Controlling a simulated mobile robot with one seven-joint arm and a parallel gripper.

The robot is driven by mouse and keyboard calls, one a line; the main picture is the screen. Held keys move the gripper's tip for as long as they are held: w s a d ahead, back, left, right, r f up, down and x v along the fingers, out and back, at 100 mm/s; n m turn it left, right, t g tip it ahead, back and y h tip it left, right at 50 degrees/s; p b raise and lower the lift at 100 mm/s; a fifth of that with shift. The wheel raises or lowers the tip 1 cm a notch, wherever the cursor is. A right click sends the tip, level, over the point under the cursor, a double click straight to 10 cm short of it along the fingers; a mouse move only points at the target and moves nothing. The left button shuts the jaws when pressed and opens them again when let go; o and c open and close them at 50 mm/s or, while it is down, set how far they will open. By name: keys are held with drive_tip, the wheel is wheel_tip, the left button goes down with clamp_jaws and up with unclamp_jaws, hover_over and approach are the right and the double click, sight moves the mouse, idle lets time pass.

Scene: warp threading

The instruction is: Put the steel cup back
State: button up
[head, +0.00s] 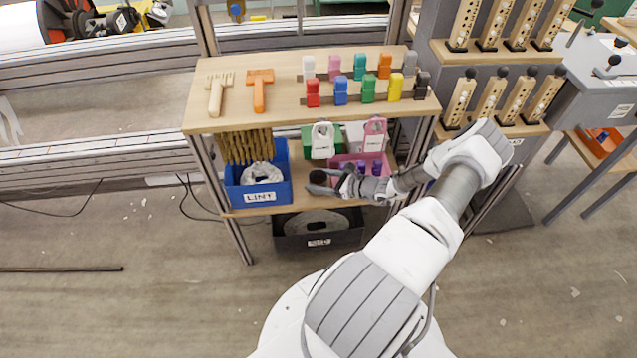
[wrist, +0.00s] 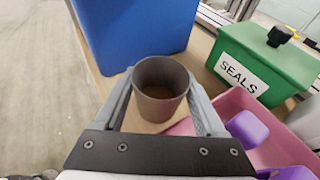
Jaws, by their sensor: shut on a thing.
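The steel cup (wrist: 160,92) is a grey-brown, empty-looking cup with its open mouth facing up in the wrist view. My gripper (wrist: 165,100) is shut on it, with a finger on each side. In the head view my gripper (head: 342,182) reaches in over the lower wooden shelf (head: 300,206), and the cup (head: 318,177) shows as a small dark round shape at its tip. The cup is between the blue LINT bin and the pink bin. I cannot tell whether its base touches the shelf.
The blue LINT bin (head: 232,192) stands left of the cup. The pink bin (head: 340,160) with purple items is to the right, and the green SEALS box (wrist: 262,62) is behind. A dark bin (head: 290,238) sits below. The upper shelf (head: 215,120) holds combs and coloured clips.

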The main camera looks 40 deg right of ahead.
drive_tip(key=shift+f, duration=0.2)
drive_tip(key=o, duration=1.5)
drive_tip(key=shift+r, duration=0.2)
drive_tip(key=shift+s+d+r, duration=0.15)
drive_tip(key=shift+s+r, duration=0.05)
drive_tip(key=shift+s, duration=0.05)
drive_tip(key=p+v, duration=0.3)
drive_tip(key=v, duration=0.8)
drive_tip(key=shift+s+d, duration=0.1)
drive_tip(key=shift+s, duration=0.05)
